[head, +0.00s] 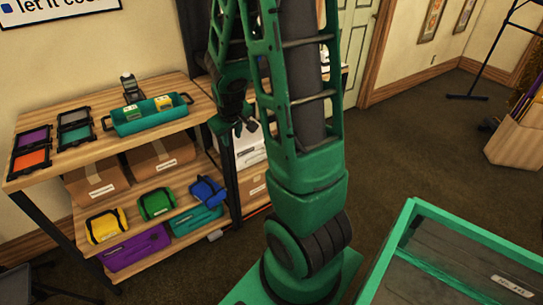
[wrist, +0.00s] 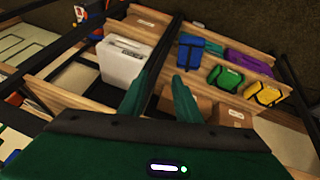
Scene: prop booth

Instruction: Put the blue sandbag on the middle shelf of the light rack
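The blue sandbag (head: 207,190) lies at the right end of a wooden shelf, beside the green sandbag (head: 157,204) and the yellow one (head: 106,225). It also shows in the wrist view (wrist: 192,53), beyond my fingers. My gripper (head: 238,128) hangs near the rack's right front corner, above and apart from the blue sandbag. In the wrist view (wrist: 159,96) the fingers are spread with nothing between them. The wooden rack (head: 25,178) has dark posts. Which rack is the light rack I cannot tell; another (wrist: 75,97) is partly hidden behind my arm.
Cardboard boxes (head: 160,155) sit behind the sandbags. A teal tray (head: 150,123) and flat cases are on top. A white box (wrist: 122,60) stands on the neighbouring rack. A green-framed bin (head: 470,235) is at lower right.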

